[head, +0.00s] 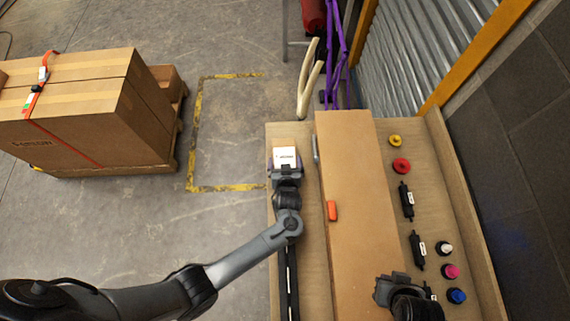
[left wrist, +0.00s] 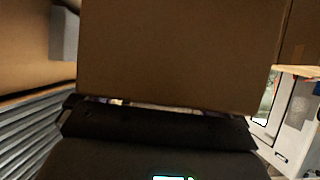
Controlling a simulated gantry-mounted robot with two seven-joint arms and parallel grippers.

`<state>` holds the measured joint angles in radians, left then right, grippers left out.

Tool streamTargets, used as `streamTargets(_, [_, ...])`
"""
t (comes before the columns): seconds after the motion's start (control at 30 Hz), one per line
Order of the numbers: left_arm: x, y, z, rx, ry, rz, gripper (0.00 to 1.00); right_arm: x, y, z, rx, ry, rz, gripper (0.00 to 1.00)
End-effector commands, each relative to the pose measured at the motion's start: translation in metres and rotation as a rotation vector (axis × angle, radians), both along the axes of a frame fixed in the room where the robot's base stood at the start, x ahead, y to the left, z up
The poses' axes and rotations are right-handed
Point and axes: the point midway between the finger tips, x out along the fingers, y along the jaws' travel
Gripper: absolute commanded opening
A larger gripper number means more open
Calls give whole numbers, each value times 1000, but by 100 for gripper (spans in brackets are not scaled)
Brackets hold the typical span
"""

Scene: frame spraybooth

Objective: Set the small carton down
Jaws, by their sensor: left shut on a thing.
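The small carton (head: 285,145) is brown with a white label, over the far left end of the wooden bench (head: 276,225). My left gripper (head: 285,168) is shut on it from the near side. In the left wrist view the carton (left wrist: 180,50) fills the upper middle, right in front of the gripper, and hides the fingertips and what is under it. I cannot tell whether its underside touches the bench. My right gripper (head: 391,288) is at the lower right, near the right edge of a long brown box; its fingers are too unclear to read.
The long brown box (head: 355,180) lies along the bench with an orange block (head: 332,210) on it. Right of it are a yellow ring (head: 395,140), a red ring (head: 401,166), black tools (head: 407,201) and several coloured caps. A purple frame (head: 335,50) stands beyond; strapped cartons (head: 90,110) stand left.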

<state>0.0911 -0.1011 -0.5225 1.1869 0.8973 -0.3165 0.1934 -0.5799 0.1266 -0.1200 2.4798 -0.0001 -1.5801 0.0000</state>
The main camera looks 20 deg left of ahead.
Motion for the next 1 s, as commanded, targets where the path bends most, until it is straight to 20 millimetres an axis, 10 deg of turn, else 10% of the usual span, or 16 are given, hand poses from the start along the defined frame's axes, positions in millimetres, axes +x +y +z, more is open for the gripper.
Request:
streamTargets(0.57, [1, -1, -15, -2, -5, -1, 45, 0, 2, -4, 11, 1, -7, 0])
streamTargets(0.6, [0, -1, -15, -2, -2, -1, 99, 0, 2, -3, 11, 1, -7, 0])
streamTargets(1.0, [-4, -2, -10, -2, -2, -1, 100, 0, 1, 0, 5, 0, -4, 0])
